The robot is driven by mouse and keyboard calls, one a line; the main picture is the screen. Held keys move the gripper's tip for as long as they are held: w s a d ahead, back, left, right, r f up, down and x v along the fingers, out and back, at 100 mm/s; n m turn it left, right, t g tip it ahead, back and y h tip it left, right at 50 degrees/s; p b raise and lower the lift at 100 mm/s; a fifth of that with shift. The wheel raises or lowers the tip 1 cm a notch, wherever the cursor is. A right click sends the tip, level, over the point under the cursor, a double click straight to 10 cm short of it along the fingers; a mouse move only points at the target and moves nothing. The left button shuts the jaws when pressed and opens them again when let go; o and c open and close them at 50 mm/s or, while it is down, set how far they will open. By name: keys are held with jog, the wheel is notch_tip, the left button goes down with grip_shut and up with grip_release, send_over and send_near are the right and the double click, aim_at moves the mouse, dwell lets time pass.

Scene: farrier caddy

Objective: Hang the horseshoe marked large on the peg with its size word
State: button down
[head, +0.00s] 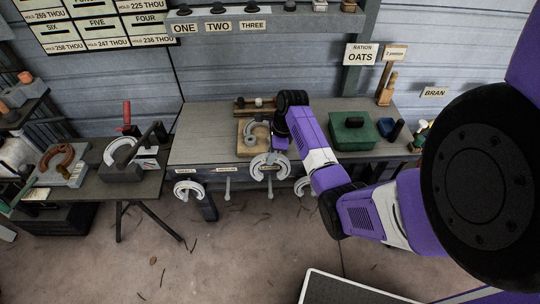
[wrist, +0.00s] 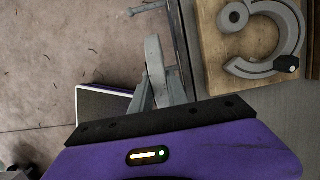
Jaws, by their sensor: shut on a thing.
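My gripper (head: 275,153) is shut on a light grey horseshoe (head: 257,171), held upright at the table's front edge. In the wrist view, my gripper (wrist: 158,88) and the grey held piece appear nearly edge-on, beside the table edge. A peg (head: 227,187) under a label (head: 228,169) that seems to read medium is empty. Another peg (head: 270,188) shows below the held horseshoe; its label is hidden. I cannot read a size mark on the held horseshoe, or tell whether it touches a peg.
One grey horseshoe (head: 188,188) hangs at the left peg, another (head: 302,186) at the right, partly behind my arm. A further horseshoe (wrist: 247,68) lies on a wooden board (wrist: 215,55). A green box (head: 352,137) stands right of my arm.

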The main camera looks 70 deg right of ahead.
jog(key=shift+r+p, duration=0.15)
jog(key=shift+p, duration=0.3)
jog(key=shift+x, duration=0.85)
jog(key=shift+s+f+b, duration=0.15)
jog(key=shift+f+b, duration=4.15)
jog(key=shift+f, duration=2.65)
jog(key=c, duration=1.2)
grip_release()
